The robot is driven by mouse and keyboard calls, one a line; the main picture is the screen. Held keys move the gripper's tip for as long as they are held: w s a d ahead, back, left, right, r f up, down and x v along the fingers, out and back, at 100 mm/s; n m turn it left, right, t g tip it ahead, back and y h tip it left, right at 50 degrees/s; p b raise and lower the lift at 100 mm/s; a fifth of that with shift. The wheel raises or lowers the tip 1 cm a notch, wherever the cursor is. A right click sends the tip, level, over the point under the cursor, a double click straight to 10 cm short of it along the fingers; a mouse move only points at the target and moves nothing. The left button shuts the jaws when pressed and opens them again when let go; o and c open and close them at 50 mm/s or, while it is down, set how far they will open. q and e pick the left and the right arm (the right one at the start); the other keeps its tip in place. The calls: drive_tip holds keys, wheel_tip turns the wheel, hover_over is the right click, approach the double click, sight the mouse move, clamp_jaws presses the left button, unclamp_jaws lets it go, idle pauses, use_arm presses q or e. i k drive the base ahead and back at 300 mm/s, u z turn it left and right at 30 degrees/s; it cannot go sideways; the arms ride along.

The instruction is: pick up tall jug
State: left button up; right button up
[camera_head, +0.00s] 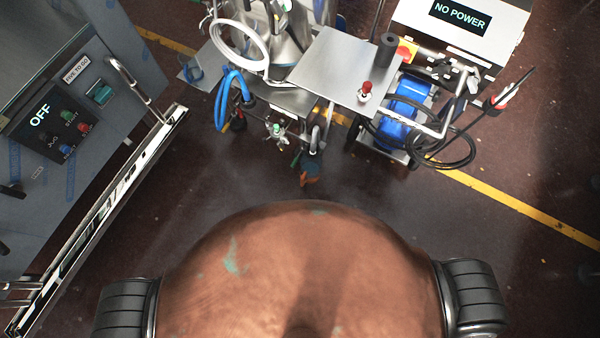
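I cannot make out a tall jug for certain in the head view. Neither of my grippers is in view.
A grey machine (75,110) with a panel reading OFF stands at the left, with a metal rail (100,215) along its edge. A machine with a NO POWER display (461,15) stands at the back right. A blue motor-like drum (405,100) and black cables (465,140) lie below it. The dark floor (520,250) at right is mostly free.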

sight(310, 168)
drive_tip(key=z, duration=0.1)
drive_tip(key=k, duration=1)
drive_tip(key=z, duration=0.35)
